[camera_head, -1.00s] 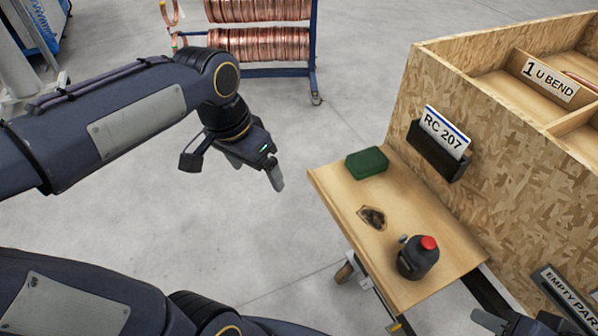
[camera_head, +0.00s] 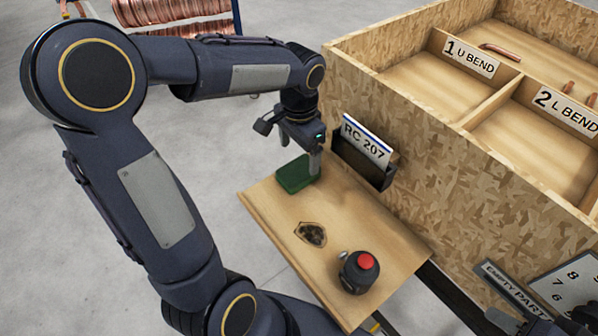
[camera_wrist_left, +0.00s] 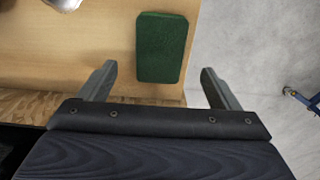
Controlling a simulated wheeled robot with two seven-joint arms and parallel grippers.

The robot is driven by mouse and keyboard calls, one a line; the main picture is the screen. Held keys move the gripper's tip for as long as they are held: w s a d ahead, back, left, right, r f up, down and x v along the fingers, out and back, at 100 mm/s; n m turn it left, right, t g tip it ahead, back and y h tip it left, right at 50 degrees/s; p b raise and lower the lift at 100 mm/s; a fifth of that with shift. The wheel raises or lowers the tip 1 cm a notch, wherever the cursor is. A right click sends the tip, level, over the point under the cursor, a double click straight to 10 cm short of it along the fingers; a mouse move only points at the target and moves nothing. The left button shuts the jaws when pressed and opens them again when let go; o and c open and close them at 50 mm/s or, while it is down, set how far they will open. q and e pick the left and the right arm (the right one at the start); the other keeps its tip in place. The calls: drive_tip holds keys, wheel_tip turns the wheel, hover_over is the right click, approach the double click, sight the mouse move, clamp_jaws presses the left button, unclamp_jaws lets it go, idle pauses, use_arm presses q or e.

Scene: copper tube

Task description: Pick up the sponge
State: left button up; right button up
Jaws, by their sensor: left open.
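The green sponge (camera_head: 294,176) lies flat at the far left corner of the small wooden shelf (camera_head: 270,213). In the left wrist view the sponge (camera_wrist_left: 162,48) is ahead of the fingers, near the shelf's edge. My left gripper (camera_head: 314,165) points down at the sponge's right side in the head view and partly covers it. In the left wrist view my left gripper (camera_wrist_left: 160,85) is open and empty, with its two fingers spread wider than the sponge. My right gripper (camera_head: 510,320) shows only in part at the lower right, and its fingers are unclear.
The wooden crate wall (camera_head: 440,190) with the RC 207 card holder (camera_head: 362,155) rises right beside the shelf.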

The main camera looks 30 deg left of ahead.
sight(299, 170)
use_arm(q)
wheel_tip(299, 170, down, 6)
drive_tip(key=shift+s+f, duration=0.1)
drive_tip(key=c, duration=1.1)
